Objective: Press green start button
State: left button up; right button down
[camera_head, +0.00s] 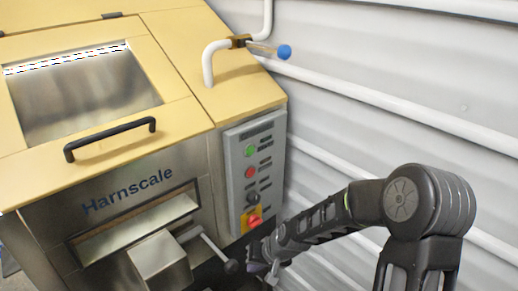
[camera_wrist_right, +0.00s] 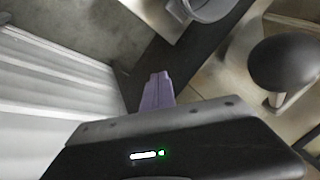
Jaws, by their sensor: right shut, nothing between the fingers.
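The green start button (camera_head: 250,150) is at the top of the grey control panel (camera_head: 235,180) on the front right of the yellow and steel machine. It shows unobstructed in the head view. My right gripper (camera_head: 268,272) is low, below the panel and well apart from the button, near the lever's black knob. In the right wrist view, the fingers (camera_wrist_right: 157,92) are together, with nothing between them. The button does not show in that view. My left gripper is in neither view.
Below the green button are a red button (camera_head: 250,172), a black knob (camera_head: 251,197) and a red-and-yellow switch (camera_head: 254,218). A lever with a black ball knob (camera_head: 231,266) sticks out below; a black ball (camera_wrist_right: 285,62) shows close in the wrist view. White wall pipes (camera_head: 400,108) run at right.

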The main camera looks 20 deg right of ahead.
aim_at(251, 151)
jog(key=w+d+r+t, duration=0.1)
jog(key=d+r, duration=0.2)
jog(key=r, duration=0.6)
jog(key=w+d+r+t, duration=0.1)
jog(key=d+r, duration=0.3)
jog(key=r, duration=0.6)
jog(key=w+d+r+t+h, duration=0.1)
jog(key=w+d+r, duration=0.1)
jog(key=r, duration=0.8)
jog(key=shift+d+m+t, duration=0.3)
jog(key=shift+d+m, duration=0.1)
jog(key=shift+d, duration=0.3)
jog(key=shift+w, duration=0.1)
jog(key=w+a+p, duration=0.3)
jog(key=w+p, duration=0.2)
jog(key=w, duration=0.3)
jog(key=shift+f, duration=0.1)
jog(key=shift+w, duration=0.2)
jog(key=shift+w+a+p, duration=0.1)
jog(key=shift+w+p, duration=0.1)
jog(key=shift+p, duration=0.1)
